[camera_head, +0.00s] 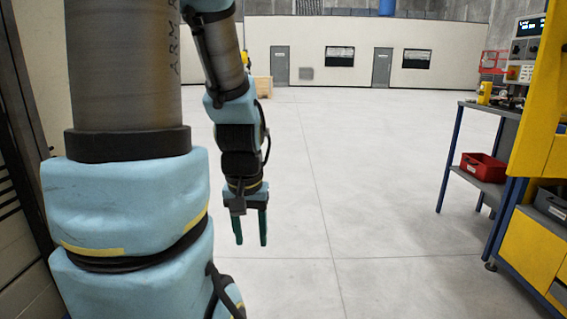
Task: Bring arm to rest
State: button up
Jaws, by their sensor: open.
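My gripper (251,240) hangs at the end of my arm, left of the middle of the view. Its two dark green fingers point straight down and stand apart, with nothing between them. It is over bare grey floor and touches nothing that shows. My arm's large upper links and blue padded joints fill the left side of the view. No copper tube can be made out.
A workbench (492,187) with a red bin (483,167) on its lower shelf stands at right, beside a yellow machine (544,105). A dark-framed structure (22,110) is at far left. The middle floor (350,200) is clear to the back wall.

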notch_tip(320, 180, up, 13)
jog(key=p, duration=1.3)
jog(key=shift+r, duration=0.15)
jog(key=shift+d, duration=0.1)
